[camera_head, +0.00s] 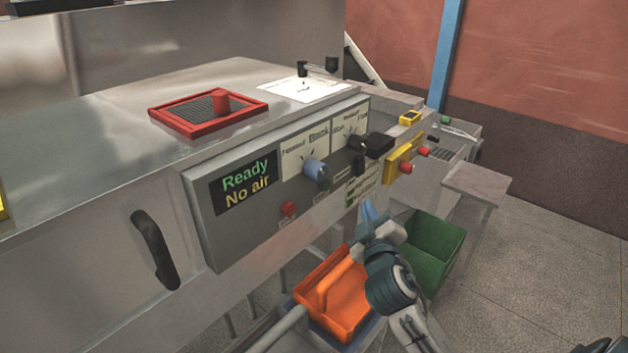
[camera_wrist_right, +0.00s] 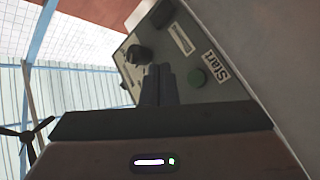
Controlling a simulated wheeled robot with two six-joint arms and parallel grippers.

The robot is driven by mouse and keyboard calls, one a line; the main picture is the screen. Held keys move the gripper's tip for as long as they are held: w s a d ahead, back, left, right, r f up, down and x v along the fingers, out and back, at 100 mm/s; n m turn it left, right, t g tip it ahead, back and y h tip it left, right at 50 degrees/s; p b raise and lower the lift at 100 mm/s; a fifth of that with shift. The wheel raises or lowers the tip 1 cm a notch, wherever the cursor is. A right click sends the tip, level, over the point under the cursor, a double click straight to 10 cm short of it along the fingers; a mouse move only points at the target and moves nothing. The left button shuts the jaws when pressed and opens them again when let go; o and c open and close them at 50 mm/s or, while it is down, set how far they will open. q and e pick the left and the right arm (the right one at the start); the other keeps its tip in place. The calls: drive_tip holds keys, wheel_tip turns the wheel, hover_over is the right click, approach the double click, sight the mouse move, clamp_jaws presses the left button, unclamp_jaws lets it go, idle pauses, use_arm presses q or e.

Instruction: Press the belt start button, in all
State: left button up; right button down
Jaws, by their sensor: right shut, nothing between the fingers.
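A round green button (camera_wrist_right: 197,77) beside a "Start" label (camera_wrist_right: 216,65) shows on the grey panel in the right wrist view. My right gripper's fingers (camera_wrist_right: 158,85) are shut together and empty, just left of the green button and apart from it in that picture. In the head view my right gripper (camera_head: 369,211) is in front of the lower right part of the control panel (camera_head: 240,232). A display on the panel reads "Ready" and "No air". My left gripper is in neither view.
An orange bin (camera_head: 345,315) and a green bin (camera_head: 440,238) are below my right arm.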

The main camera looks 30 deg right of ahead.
drive_tip(key=w+a, duration=0.3)
drive_tip(key=w, duration=0.5)
drive_tip(key=shift+r, duration=0.15)
idle(0.5)
drive_tip(key=shift+w+a, duration=0.1)
drive_tip(key=shift+a, duration=0.1)
idle(1.8)
drive_tip(key=shift+w+a, duration=0.1)
drive_tip(key=shift+w, duration=0.15)
drive_tip(key=shift+w+a, duration=0.15)
drive_tip(key=shift+w, duration=0.25)
idle(0.7)
drive_tip(key=shift+s, duration=0.1)
drive_tip(key=shift+s+d+p, duration=0.35)
drive_tip(key=shift+s, duration=0.4)
drive_tip(key=shift+s+d, duration=0.3)
drive_tip(key=shift+s, duration=0.45)
drive_tip(key=shift+s+d, duration=0.35)
drive_tip(key=shift+s, duration=0.45)
drive_tip(key=shift+s+d, duration=0.3)
drive_tip(key=shift+s, duration=0.45)
